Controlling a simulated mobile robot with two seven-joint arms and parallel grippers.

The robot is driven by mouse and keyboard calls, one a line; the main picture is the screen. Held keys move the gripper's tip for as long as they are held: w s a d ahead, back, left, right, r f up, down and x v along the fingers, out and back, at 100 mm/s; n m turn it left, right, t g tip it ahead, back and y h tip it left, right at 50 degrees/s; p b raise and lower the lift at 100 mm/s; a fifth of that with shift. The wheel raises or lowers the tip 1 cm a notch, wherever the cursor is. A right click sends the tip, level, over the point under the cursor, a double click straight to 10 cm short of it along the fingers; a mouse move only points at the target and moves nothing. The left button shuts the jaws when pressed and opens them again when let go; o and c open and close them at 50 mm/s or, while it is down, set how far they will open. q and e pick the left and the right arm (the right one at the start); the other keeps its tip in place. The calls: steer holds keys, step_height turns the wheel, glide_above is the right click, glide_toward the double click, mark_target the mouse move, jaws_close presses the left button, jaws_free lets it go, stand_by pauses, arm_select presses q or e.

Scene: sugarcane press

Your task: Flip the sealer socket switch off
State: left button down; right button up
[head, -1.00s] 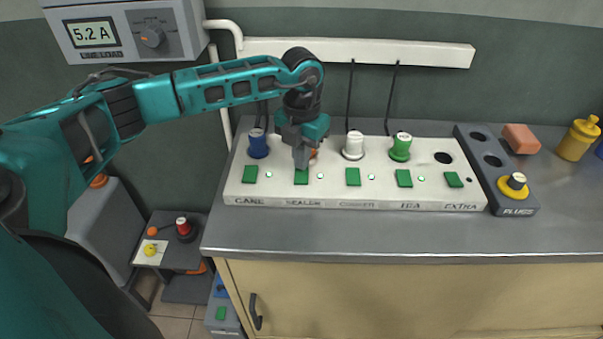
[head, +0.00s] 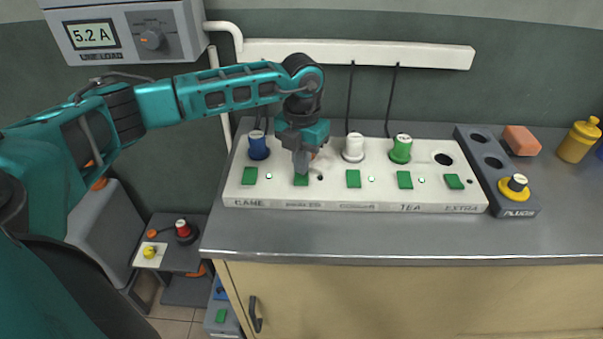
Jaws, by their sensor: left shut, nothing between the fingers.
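The sealer socket switch (head: 301,180) is a green rocker on the white socket strip (head: 400,207), second from the left. My left gripper (head: 301,172) is shut and empty, pointing down with its fingertips at this switch and covering its upper part. Contact looks likely, but the exact gap is hard to see. The small indicator (head: 320,177) just right of the switch is dark. The orange plug behind the gripper is mostly hidden. My right gripper is not in view.
A blue plug (head: 258,145), a white plug (head: 353,147) and a green plug (head: 400,149) stand in other sockets. A grey plug holder (head: 490,165) is at right. The wall meter (head: 95,35) reads 5.2 A. The front counter (head: 400,235) is clear.

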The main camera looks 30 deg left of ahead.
arm_select(q)
steer(key=shift+r+p, duration=2.35)
steer(key=shift+r, duration=1.05)
steer(key=shift+f, duration=0.1)
